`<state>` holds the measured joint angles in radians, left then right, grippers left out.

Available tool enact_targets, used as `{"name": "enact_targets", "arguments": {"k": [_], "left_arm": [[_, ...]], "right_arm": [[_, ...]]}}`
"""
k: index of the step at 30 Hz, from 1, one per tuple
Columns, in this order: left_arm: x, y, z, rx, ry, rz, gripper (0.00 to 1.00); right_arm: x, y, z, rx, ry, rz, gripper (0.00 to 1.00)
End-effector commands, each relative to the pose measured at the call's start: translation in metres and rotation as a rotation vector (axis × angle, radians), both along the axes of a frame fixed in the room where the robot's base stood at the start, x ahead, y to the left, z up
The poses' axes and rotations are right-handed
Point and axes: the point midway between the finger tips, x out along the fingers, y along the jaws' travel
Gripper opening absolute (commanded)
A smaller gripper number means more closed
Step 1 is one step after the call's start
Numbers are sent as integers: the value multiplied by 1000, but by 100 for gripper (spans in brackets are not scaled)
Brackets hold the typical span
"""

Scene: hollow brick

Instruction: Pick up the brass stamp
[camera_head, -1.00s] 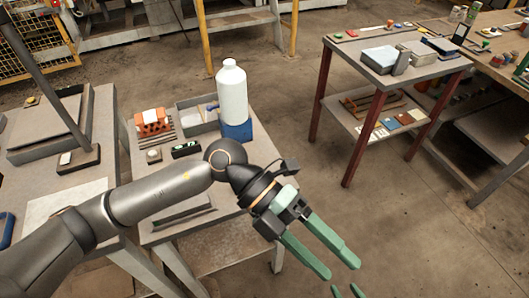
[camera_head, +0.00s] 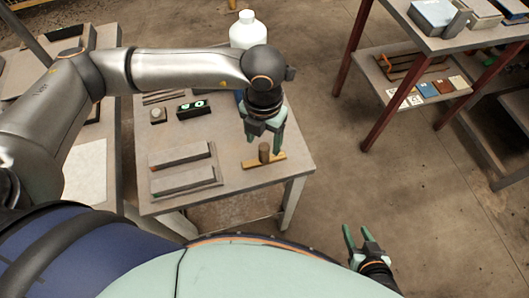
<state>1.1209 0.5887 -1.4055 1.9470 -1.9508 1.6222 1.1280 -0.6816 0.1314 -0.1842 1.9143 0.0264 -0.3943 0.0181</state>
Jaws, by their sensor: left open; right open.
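The brass stamp (camera_head: 264,153) appears to be the upright brown cylinder on a flat yellow-tan bar, standing near the right front edge of the small table (camera_head: 235,185). My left gripper (camera_head: 264,143) points down over it, with its green fingers apart and empty. The fingertips are close to the top of the cylinder; I cannot tell the exact height gap. My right gripper (camera_head: 356,229) is open and empty, low over the floor at the bottom right, away from the table.
Two grey bar-like blocks (camera_head: 185,172) lie left of the stamp. A dark box with green rings (camera_head: 194,108) and a small knob (camera_head: 158,115) are behind them. A white bottle (camera_head: 248,30) stands at the back. A red-legged shelf table (camera_head: 420,75) is at the upper right.

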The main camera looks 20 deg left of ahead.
Motion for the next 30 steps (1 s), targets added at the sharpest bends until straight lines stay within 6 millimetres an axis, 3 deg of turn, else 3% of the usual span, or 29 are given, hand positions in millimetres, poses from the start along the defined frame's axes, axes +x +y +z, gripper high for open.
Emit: {"name": "enact_targets", "arguments": {"k": [5, 13, 22, 30], "left_arm": [[-1, -1, -12, -1, 1, -1, 67], [-2, -2, -51, 0, 3, 0, 67], [-1, -2, -59, -2, 0, -2, 67], [-1, -2, -58, -3, 1, -2, 39]], "right_arm": [[0, 0, 3, 0, 0, 0, 50], [0, 0, 10, 0, 0, 0, 50], [1, 0, 10, 0, -1, 0, 50], [1, 0, 10, 0, -2, 0, 50]]}}
